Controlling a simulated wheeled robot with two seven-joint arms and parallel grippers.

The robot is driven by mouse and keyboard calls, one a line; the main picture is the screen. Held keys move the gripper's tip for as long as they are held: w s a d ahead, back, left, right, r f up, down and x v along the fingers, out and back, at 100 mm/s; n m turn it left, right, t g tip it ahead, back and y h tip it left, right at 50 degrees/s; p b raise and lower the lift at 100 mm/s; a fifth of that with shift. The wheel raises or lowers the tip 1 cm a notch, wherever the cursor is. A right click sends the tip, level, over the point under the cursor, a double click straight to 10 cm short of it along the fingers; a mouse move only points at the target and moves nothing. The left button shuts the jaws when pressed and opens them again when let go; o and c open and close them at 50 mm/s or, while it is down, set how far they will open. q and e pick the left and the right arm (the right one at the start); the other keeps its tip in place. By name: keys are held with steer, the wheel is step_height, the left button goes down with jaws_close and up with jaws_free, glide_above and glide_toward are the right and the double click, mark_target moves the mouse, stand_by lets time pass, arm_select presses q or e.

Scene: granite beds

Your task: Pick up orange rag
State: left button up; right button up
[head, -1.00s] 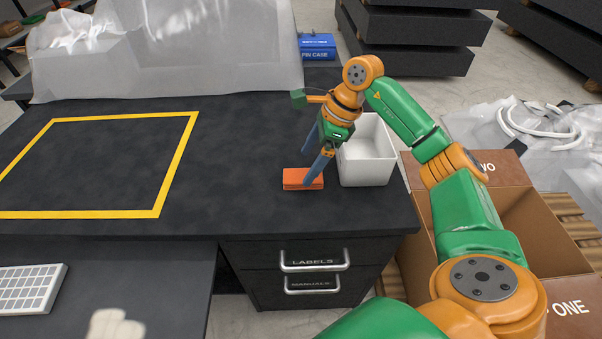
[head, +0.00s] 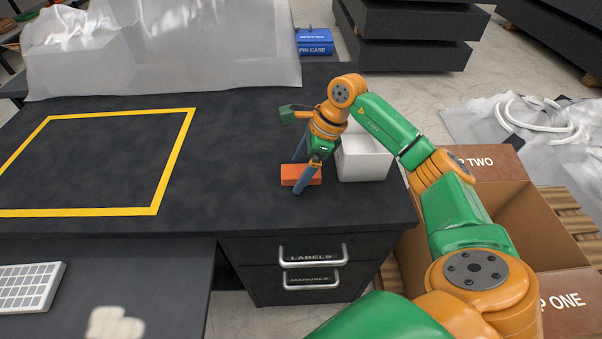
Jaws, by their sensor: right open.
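The orange rag (head: 291,171) lies folded on the dark bench top, to the left of a white bin. My right gripper (head: 302,175) is open and points down at the rag, with one blue finger in front of it and the other behind it. The near finger hides part of the rag. I cannot tell whether the fingers touch it. My left gripper is not in view.
The white bin (head: 372,166) stands right beside my right gripper. A blue pin case (head: 315,44) sits at the back. A yellow taped outline (head: 172,160) marks clear bench on the left. An open cardboard box (head: 510,212) stands right of the bench.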

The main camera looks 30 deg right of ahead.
steer(key=c, duration=1.4)
steer(key=shift+r, duration=0.6)
steer(key=shift+c, duration=0.2)
steer(key=s+a+r, duration=0.8)
steer(key=a+r, duration=0.3)
steer(key=r, duration=0.1)
steer(key=shift+s+r, duration=0.2)
steer(key=shift+s, duration=0.05)
